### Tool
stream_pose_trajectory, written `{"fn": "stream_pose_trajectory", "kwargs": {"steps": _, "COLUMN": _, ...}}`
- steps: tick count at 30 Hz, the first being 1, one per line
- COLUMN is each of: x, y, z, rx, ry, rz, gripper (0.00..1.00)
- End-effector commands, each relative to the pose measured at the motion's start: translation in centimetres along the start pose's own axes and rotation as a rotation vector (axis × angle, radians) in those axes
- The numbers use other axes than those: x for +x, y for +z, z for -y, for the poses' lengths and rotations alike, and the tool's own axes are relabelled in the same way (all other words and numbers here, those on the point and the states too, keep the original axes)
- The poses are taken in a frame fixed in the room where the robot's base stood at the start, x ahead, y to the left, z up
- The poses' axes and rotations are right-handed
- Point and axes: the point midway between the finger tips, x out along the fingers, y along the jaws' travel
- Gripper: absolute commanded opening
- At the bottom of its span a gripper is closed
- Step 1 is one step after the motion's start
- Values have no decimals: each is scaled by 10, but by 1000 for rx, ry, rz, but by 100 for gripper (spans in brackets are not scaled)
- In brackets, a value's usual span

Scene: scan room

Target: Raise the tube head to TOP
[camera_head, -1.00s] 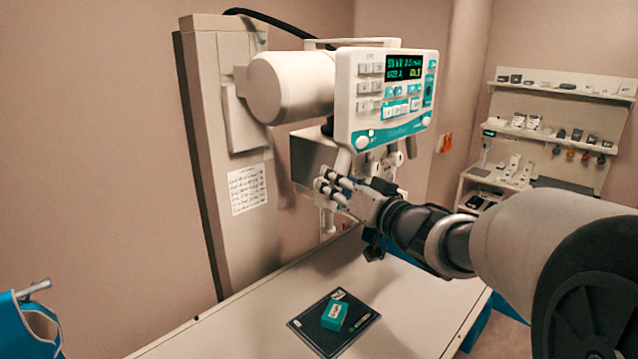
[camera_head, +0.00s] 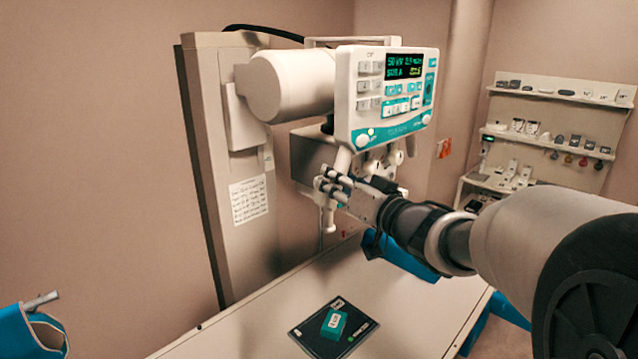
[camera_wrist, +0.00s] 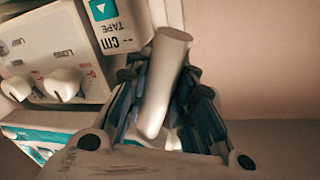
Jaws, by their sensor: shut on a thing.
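The tube head (camera_head: 350,95) is a white unit with a teal-edged control panel and lit display, carried on a thick arm from the wall column (camera_head: 240,160). A pale handle bar (camera_head: 329,217) hangs below the panel. My gripper (camera_head: 335,187) is shut on this handle from the right. In the wrist view the handle (camera_wrist: 165,85) runs between the dark fingers of my gripper (camera_wrist: 163,110). White knobs (camera_wrist: 62,83) and a tape label (camera_wrist: 112,25) show beside it. The fingers hide part of the handle. No TOP mark is readable.
Below is a white table (camera_head: 265,325) with a dark plate (camera_head: 310,335) and a teal box (camera_head: 334,322) on it. Shelves with small items (camera_head: 550,95) stand at the back right. A blue holder (camera_head: 30,330) is at the lower left.

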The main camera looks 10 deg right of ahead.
Motion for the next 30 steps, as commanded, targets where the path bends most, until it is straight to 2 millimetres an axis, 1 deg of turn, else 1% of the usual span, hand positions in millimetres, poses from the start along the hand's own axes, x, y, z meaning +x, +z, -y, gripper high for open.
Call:
{"fn": "stream_pose_trajectory", "kwargs": {"steps": 1, "x": 0, "y": -26, "z": 11, "rx": -3, "ry": -6, "rz": -13, "gripper": 0}}
{"fn": "stream_pose_trajectory", "kwargs": {"steps": 9, "x": 0, "y": -87, "z": 38, "rx": -4, "ry": -6, "rz": -14, "gripper": 0}}
{"fn": "stream_pose_trajectory", "kwargs": {"steps": 12, "x": -1, "y": -106, "z": 47, "rx": -4, "ry": -6, "rz": -13, "gripper": 0}}
{"fn": "stream_pose_trajectory", "kwargs": {"steps": 15, "x": -1, "y": -120, "z": 53, "rx": -4, "ry": -5, "rz": -12, "gripper": 0}}
{"fn": "stream_pose_trajectory", "kwargs": {"steps": 18, "x": -1, "y": -129, "z": 57, "rx": -3, "ry": -4, "rz": -10, "gripper": 0}}
{"fn": "stream_pose_trajectory", "kwargs": {"steps": 21, "x": -1, "y": -133, "z": 58, "rx": -3, "ry": -3, "rz": -9, "gripper": 0}}
{"fn": "stream_pose_trajectory", "kwargs": {"steps": 30, "x": -1, "y": -131, "z": 58, "rx": -1, "ry": -2, "rz": -5, "gripper": 0}}
